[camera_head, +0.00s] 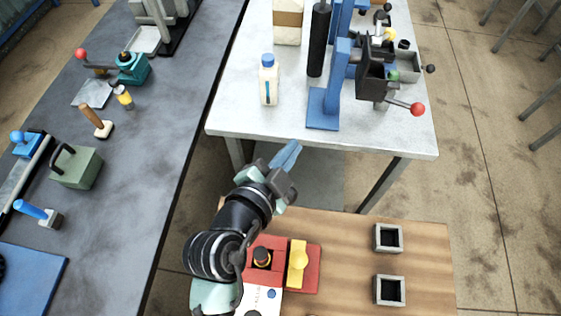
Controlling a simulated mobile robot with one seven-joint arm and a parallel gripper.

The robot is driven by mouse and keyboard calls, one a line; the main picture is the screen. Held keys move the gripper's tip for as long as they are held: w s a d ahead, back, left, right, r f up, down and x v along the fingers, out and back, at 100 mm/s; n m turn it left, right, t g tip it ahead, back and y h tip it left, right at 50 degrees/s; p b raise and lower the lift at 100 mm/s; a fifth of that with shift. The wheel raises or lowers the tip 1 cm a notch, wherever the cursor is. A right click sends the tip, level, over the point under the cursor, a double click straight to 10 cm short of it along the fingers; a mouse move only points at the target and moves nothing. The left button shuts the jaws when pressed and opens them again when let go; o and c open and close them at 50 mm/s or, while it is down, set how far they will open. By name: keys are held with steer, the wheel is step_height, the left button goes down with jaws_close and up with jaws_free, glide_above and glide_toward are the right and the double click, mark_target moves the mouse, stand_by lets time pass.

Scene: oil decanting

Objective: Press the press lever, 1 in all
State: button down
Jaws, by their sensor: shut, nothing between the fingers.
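On the white table, a press with a blue stand (330,100) and a dark head (372,82) stands right of centre. A lever (400,104) with a red ball knob (418,109) sticks out from the head to the right, roughly level. I take this as the press lever. My gripper (288,153) is shut and empty, with its blue fingers together. In the picture it is just below the table's front edge, down and left of the press, well apart from the lever. Its height over the floor is hard to tell.
A white bottle (269,88) with a blue cap and a black cylinder (318,42) stand left of the press. A grey bench (130,190) on the left holds several tools, including a teal device (134,69) with another red-knobbed lever. A wooden top (350,260) lies in front.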

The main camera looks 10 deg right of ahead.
steer(key=s+a+r+m+g+p, duration=0.1)
steer(key=s+a+m+g+p, duration=0.1)
steer(key=a+m, duration=0.7)
steer(key=shift+a+r+g+p, duration=0.2)
steer(key=shift+a+g+p, duration=0.45)
steer(key=shift+a+g, duration=0.5)
steer(key=shift+f, duration=0.1)
steer(key=s+d+f+b, duration=0.1)
steer(key=s+d+f, duration=0.1)
steer(key=d+f, duration=0.3)
steer(key=shift+d+f+b, duration=0.35)
steer(key=shift+d+b, duration=0.05)
steer(key=shift+d, duration=0.1)
steer(key=shift+f, duration=0.1)
stand_by(0.6)
steer(key=shift+d+f, duration=0.2)
steer(key=shift+d, duration=0.1)
